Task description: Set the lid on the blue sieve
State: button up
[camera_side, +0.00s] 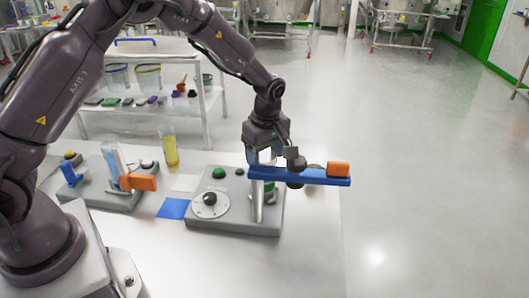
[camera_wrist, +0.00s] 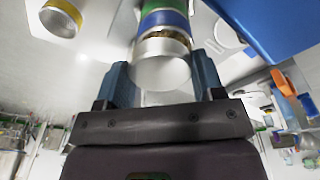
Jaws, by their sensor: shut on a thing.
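My gripper (camera_side: 266,156) is over the grey shaker base in the side view. In the wrist view its two fingers (camera_wrist: 163,82) are shut on a pale silvery round piece, which looks like the lid (camera_wrist: 160,74). Directly beyond it is a stack with a blue band, the blue sieve (camera_wrist: 163,20), and a green band (camera_wrist: 165,4). A thin brownish strip shows between the silver rim and the blue band. I cannot tell whether the lid touches the sieve. In the side view the blue bar hides most of the stack.
A blue bar (camera_side: 300,176) with an orange block (camera_side: 338,169) crosses in front of the stack. The shaker base (camera_side: 240,218) carries a dial. A yellow-banded round vessel (camera_wrist: 62,17) shows in the wrist view. A yellow cylinder (camera_side: 169,147) and another device (camera_side: 115,190) stand left.

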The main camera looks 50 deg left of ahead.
aim_at(262, 156)
jog(key=shift+s+d+f, duration=0.15)
jog(key=shift+s+f, duration=0.1)
jog(key=shift+f, duration=0.25)
jog(key=shift+s+d+f, duration=0.15)
jog(key=shift+s+f, duration=0.1)
jog(key=shift+f, duration=0.25)
jog(key=o, duration=1.1)
jog(key=shift+o, duration=0.4)
jog(key=shift+w+a+r, duration=0.1)
jog(key=shift+a+r, duration=0.05)
jog(key=shift+r, duration=1.95)
jog(key=shift+a+r, duration=0.1)
jog(key=shift+r, duration=2)
